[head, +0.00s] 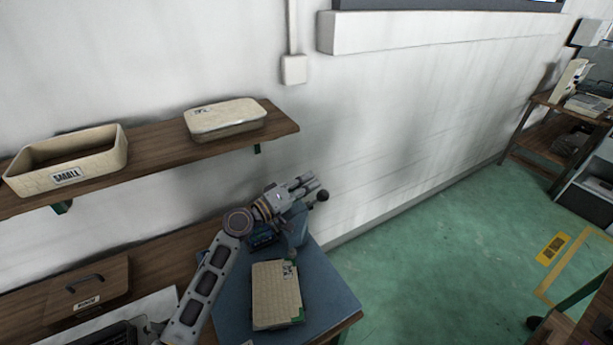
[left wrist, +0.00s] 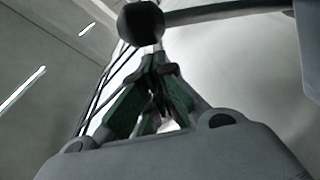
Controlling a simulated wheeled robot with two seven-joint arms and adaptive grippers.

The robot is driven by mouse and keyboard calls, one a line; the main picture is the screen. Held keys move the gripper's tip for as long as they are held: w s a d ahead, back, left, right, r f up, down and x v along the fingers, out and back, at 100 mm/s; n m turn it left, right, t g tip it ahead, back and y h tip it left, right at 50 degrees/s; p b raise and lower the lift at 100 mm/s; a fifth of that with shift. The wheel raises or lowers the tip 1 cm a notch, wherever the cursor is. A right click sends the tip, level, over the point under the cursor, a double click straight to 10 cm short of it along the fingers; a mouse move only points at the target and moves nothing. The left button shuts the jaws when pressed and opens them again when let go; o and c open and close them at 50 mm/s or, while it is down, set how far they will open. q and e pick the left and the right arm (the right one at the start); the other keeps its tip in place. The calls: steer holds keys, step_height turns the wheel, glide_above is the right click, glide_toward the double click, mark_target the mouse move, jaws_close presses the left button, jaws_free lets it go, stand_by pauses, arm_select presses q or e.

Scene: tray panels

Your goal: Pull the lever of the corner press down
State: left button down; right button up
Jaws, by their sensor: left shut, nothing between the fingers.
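The corner press (head: 293,232) is a blue-grey body at the back corner of the blue table, partly hidden by my left arm. Its lever ends in a black ball knob (head: 322,196), and the knob stands out to the right of the press. In the left wrist view the knob (left wrist: 140,23) is large, at the top, with the lever rod (left wrist: 220,13) running off to the right. My left gripper (head: 310,186) is shut and empty, above the press and beside the knob. In the wrist view its fingertips (left wrist: 156,63) lie just below the knob; I cannot tell whether they touch.
A beige box (head: 277,293) lies on the blue table (head: 335,310). A shelf (head: 155,148) on the left wall holds an open bin (head: 70,163) and a lidded box (head: 225,121).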

arm_select(q)
steer(key=shift+s+d+f, duration=0.1)
steer(key=shift+s+f, duration=0.1)
steer(key=shift+s, duration=0.1)
arm_select(e)
steer(key=shift+a+r, duration=0.1)
steer(key=shift+a, duration=0.45)
steer(key=shift+d, duration=0.15)
